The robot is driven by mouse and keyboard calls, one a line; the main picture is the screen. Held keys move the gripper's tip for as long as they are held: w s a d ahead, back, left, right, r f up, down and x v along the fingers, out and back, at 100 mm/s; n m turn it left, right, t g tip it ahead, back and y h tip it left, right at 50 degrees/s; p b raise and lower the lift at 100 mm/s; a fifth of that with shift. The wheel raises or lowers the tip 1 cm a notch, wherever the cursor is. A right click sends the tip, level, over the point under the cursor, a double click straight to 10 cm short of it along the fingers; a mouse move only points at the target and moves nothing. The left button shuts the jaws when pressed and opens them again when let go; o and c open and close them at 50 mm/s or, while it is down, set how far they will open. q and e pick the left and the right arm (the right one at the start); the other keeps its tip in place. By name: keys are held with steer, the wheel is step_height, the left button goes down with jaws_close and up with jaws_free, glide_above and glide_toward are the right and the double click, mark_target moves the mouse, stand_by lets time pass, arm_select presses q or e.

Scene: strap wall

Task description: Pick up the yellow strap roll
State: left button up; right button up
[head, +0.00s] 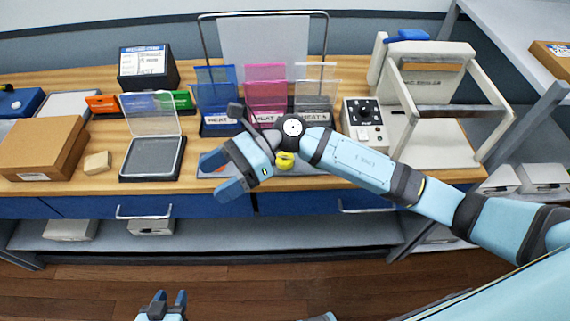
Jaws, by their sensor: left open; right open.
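A small yellow item (285,161), which looks like the yellow strap roll, sits near the front edge of the wooden counter. My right wrist partly covers it, so its full shape is hidden. My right gripper (221,175) is open and empty, with its fingers pointing left over the counter's front edge, left of the yellow item. My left gripper (169,297) is open and empty low at the bottom edge, in front of the counter and well away from the yellow item.
Blue (215,92), pink (265,92) and clear holders stand behind my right gripper. A black tray with a clear lid (152,157) and a cardboard box (38,146) are at left. A control box (365,124) and a large beige frame machine (430,120) stand right.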

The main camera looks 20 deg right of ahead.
steer(key=w+d+f+n+t+h+b, duration=0.1)
steer(key=w+d+f+n+t+h, duration=0.1)
steer(key=w+d+n+h, duration=0.5)
steer(key=w+d+f+n+t+h+b, duration=0.15)
steer(key=w+d+n+h, duration=0.35)
steer(key=d+h, duration=0.5)
steer(key=shift+m+t+y, duration=0.25)
steer(key=shift+m+y, duration=0.25)
steer(key=shift+m, duration=0.1)
steer(key=f, duration=0.5)
steer(key=w+f+p, duration=0.1)
steer(key=f, duration=0.1)
steer(key=shift+d+f, duration=0.2)
steer(key=shift+d, duration=0.2)
steer(key=f, duration=0.1)
steer(key=f+p, duration=0.1)
steer(key=f, duration=0.2)
steer(key=shift+s+a+f+p, duration=0.1)
steer(key=shift+s+a+p, duration=0.1)
steer(key=shift+a+p, duration=0.15)
steer(key=shift+f, duration=0.55)
steer(key=c, duration=1)
